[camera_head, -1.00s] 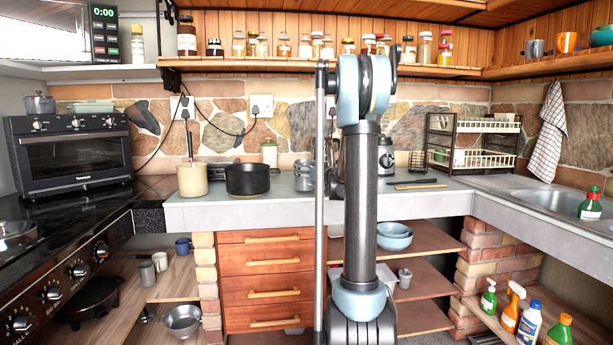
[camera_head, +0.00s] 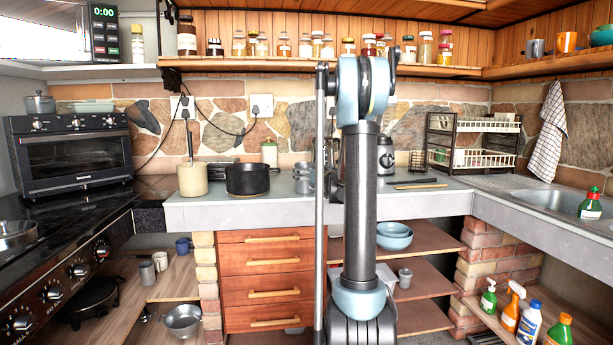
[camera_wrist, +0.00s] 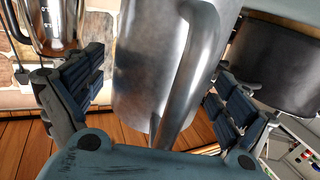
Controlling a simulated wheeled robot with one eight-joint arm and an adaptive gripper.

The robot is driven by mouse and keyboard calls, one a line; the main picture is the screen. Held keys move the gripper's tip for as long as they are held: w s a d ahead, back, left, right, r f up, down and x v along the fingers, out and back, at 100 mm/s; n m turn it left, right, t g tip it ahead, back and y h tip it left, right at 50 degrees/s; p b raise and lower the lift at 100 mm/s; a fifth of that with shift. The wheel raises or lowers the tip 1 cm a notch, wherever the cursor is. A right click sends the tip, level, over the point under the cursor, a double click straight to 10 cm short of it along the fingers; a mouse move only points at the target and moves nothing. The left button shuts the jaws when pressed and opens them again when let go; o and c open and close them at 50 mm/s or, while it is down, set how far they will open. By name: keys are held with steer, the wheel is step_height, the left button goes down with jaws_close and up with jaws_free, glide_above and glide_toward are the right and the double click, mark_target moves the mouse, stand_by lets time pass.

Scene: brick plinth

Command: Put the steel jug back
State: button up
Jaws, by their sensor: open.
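The steel jug (camera_wrist: 140,75) fills the middle of the wrist view, with its handle (camera_wrist: 190,80) towards me. My gripper (camera_wrist: 160,100) is open, with one finger on each side of the jug. A small gap shows between the left finger and the jug; whether the right finger touches it I cannot tell. In the head view the jug (camera_head: 303,180) is on the grey counter, just right of the black pot, partly hidden by my arm. My gripper is mostly hidden behind my arm there.
The black pot (camera_wrist: 275,65) is close to my right finger. A glass and steel vessel (camera_wrist: 48,25) is at upper left in the wrist view. On the counter (camera_head: 250,211) are a cream pot (camera_head: 192,180) and a dish rack (camera_head: 470,150). A jar shelf (camera_head: 330,69) runs above.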

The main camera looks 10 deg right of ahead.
steer(key=v, duration=1.2)
steer(key=s+a+f+g, duration=0.45)
steer(key=s+a, duration=0.25)
steer(key=s, duration=0.4)
steer(key=s+a+f+g, duration=0.4)
steer(key=s+a+f, duration=0.2)
steer(key=s, duration=0.6)
steer(key=s+d+f+m+g+h, duration=0.2)
steer(key=s+f, duration=0.4)
steer(key=s, duration=0.5)
steer(key=s+d+f+m+g+h, duration=0.2)
steer(key=s+d+f+g+h, duration=0.2)
steer(key=s, duration=0.7)
step_height(320, 180, down, 3)
steer(key=shift+s+d+r+h, duration=0.25)
steer(key=shift+d+h, duration=0.25)
steer(key=shift+d, duration=0.4)
steer(key=shift+w+f, duration=0.25)
steer(key=shift+w, duration=0.2)
